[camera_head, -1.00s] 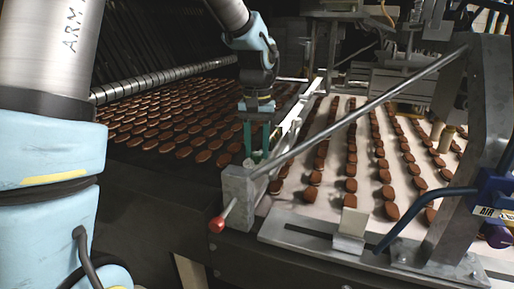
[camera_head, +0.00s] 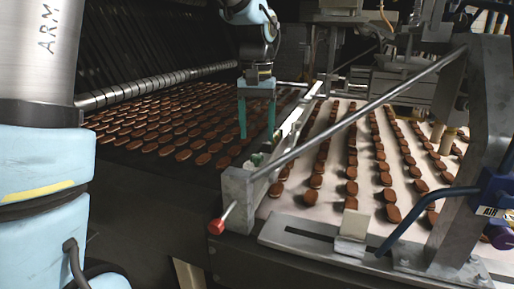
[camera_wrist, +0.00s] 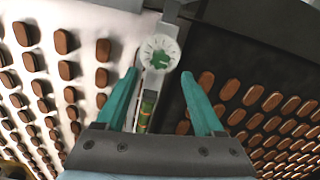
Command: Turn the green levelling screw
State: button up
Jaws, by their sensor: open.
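The green levelling screw (camera_wrist: 160,60) shows in the wrist view as a green centre in a pale round dial on a metal bar. In the head view a small green part (camera_head: 256,159) shows at the near end of the rail between the two belts. My gripper (camera_head: 257,132) has teal fingers, is open and empty, and hangs above and behind that part. In the wrist view my gripper (camera_wrist: 159,75) has one fingertip on each side of the dial's lower edge, apart from it. A yellow-green bubble level (camera_wrist: 147,108) lies between the fingers.
Brown biscuits (camera_head: 180,125) lie in rows on the dark belt at left, and more on the white belt (camera_head: 290,207) at right. A slanted metal rod (camera_head: 350,115) crosses close to the rail's near end. A red-tipped lever (camera_head: 216,226) sticks out at the front.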

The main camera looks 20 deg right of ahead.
aim_at(257, 155)
notch_tip(257, 155, up, 5)
jog(key=shift+r+b, duration=0.15)
jog(key=shift+b, duration=0.15)
jog(key=a+f+n, duration=0.1)
jog(key=a+f, duration=0.3)
jog(key=a, duration=0.4)
jog(key=w+a+f+n+t, duration=0.1)
jog(key=a+f+n, duration=0.1)
jog(key=a+f, duration=0.3)
jog(key=a+f+n+t, duration=0.1)
jog(key=a+f, duration=0.3)
jog(key=a, duration=0.7)
jog(key=shift+w+a+f, duration=0.1)
jog(key=shift+w+f, duration=0.05)
jog(key=shift+w, duration=0.1)
jog(key=s+a+f+n, duration=0.1)
jog(key=s+a+f, duration=0.3)
jog(key=s+a, duration=0.1)
jog(key=shift+a+n, duration=0.3)
jog(key=shift+a, duration=0.1)
jog(key=shift+c, duration=0.3)
